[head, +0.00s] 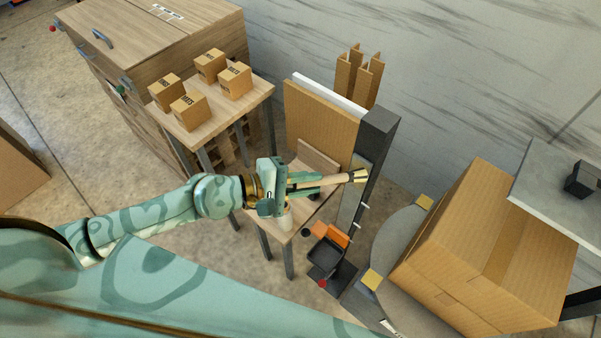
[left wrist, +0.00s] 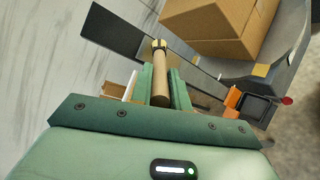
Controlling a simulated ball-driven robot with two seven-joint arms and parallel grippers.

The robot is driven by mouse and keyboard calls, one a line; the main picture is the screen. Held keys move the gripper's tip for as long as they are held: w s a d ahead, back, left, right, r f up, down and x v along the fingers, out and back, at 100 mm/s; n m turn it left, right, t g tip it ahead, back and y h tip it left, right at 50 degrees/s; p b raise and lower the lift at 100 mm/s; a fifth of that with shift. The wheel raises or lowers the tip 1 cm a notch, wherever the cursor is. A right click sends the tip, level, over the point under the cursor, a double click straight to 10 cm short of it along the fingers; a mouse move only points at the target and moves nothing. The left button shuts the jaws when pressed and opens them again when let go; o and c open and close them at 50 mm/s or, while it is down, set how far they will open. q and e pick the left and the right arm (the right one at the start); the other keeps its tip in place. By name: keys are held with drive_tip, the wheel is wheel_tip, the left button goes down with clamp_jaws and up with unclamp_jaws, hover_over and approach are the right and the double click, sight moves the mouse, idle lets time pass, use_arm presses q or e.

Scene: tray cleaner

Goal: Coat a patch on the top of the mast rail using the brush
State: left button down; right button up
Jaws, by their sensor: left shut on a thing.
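My left gripper (head: 318,184) is shut on the brush (head: 338,180), which has a pale wooden handle and a brass-coloured band near its head. The brush points right, its head overlapping the tall dark mast rail (head: 378,130) in the head view. I cannot tell whether the bristles touch the mast. In the left wrist view, the brush handle (left wrist: 160,82) lies between the gripper's green fingers (left wrist: 160,95). Its head crosses in front of the dark mast (left wrist: 118,33). No coated patch is distinguishable on the mast. My right gripper is out of view.
A large carton (head: 480,250) stands on a round grey turntable (head: 385,245) right of the mast. A black and orange carriage (head: 328,252) sits low by the mast. A cardboard panel (head: 320,118) stands behind the small table. Several small boxes (head: 235,80) sit on another table.

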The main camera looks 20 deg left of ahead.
use_arm(q)
drive_tip(key=shift+s+a, duration=0.35)
drive_tip(key=shift+s, duration=0.55)
drive_tip(key=shift+s+a, duration=0.3)
drive_tip(key=shift+s, duration=0.65)
drive_tip(key=shift+s+a, duration=0.35)
drive_tip(key=shift+s, duration=0.55)
drive_tip(key=shift+s+f, duration=0.1)
drive_tip(key=s, duration=0.1)
drive_tip(key=s+a, duration=0.1)
drive_tip(key=shift+s+b, duration=0.3)
drive_tip(key=shift+b, duration=0.05)
